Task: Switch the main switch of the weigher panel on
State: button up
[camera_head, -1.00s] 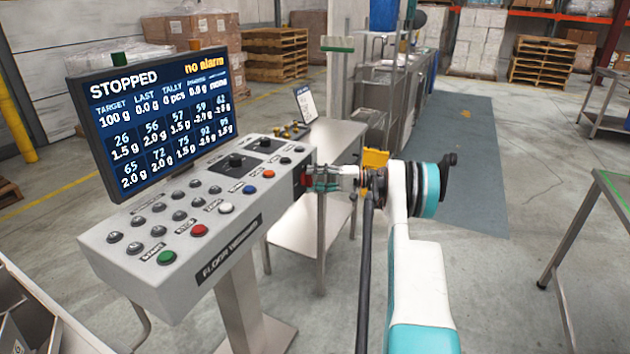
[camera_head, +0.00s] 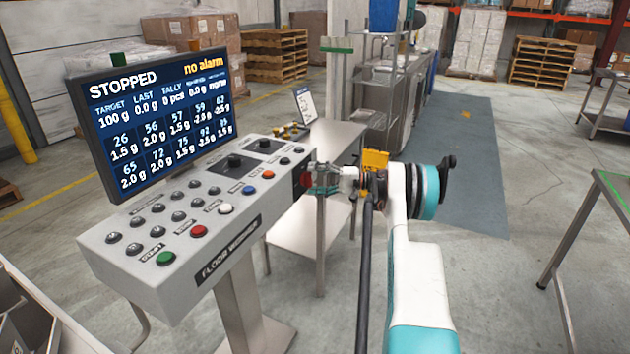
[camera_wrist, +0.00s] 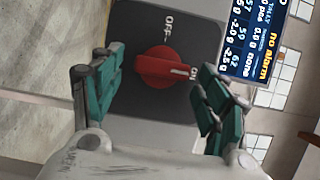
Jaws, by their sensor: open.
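The main switch (camera_wrist: 160,66) is a red rotary knob on a dark plate, on the right end of the weigher panel (camera_head: 110,252). In the wrist view its handle lies nearly level, its white mark towards the right, by a small label that looks like ON. The OFF label is above it. The knob also shows in the head view (camera_head: 303,178), partly covered. My gripper (camera_wrist: 158,88) is open, its teal fingers on either side of the knob with gaps visible. It also shows in the head view (camera_head: 314,178). The screen (camera_head: 155,120) reads STOPPED and no alarm.
The panel top carries several buttons, including green (camera_head: 166,258), red (camera_head: 199,230) and blue (camera_head: 249,189), plus black knobs. A steel table (camera_head: 310,225) stands behind my gripper. Another table (camera_head: 600,200) is at the right. The floor between is clear.

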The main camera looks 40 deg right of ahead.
jog(key=shift+s, duration=0.1)
jog(key=v, duration=1.1)
jog(key=shift+s+d, duration=0.25)
jog(key=shift+d, duration=0.05)
